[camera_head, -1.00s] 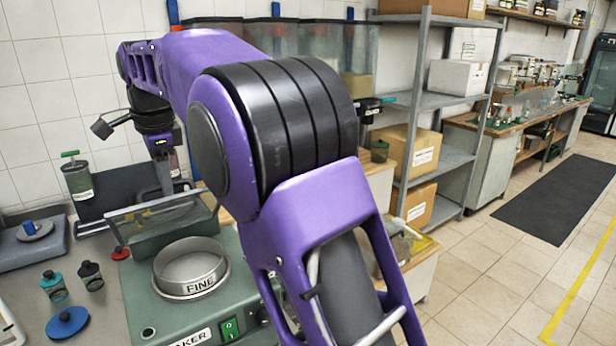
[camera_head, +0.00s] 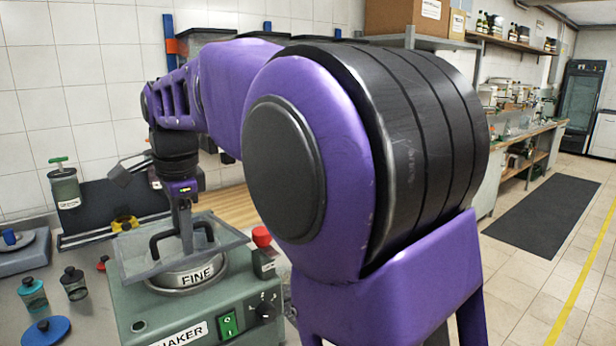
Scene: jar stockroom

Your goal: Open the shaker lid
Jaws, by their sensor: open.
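The green shaker (camera_head: 175,312) stands on the bench at lower left, with a metal sieve ring (camera_head: 190,274) marked FINE on top. A translucent flat lid (camera_head: 135,258) lies over the ring, slightly tilted in this view. The lid has a dark bent handle (camera_head: 156,241). My gripper (camera_head: 186,243) points down at the middle of the lid, by the handle, and is open. I cannot tell whether its fingers touch the handle or lid.
A green canister (camera_head: 64,187) stands behind. My purple arm fills the centre and hides much behind it.

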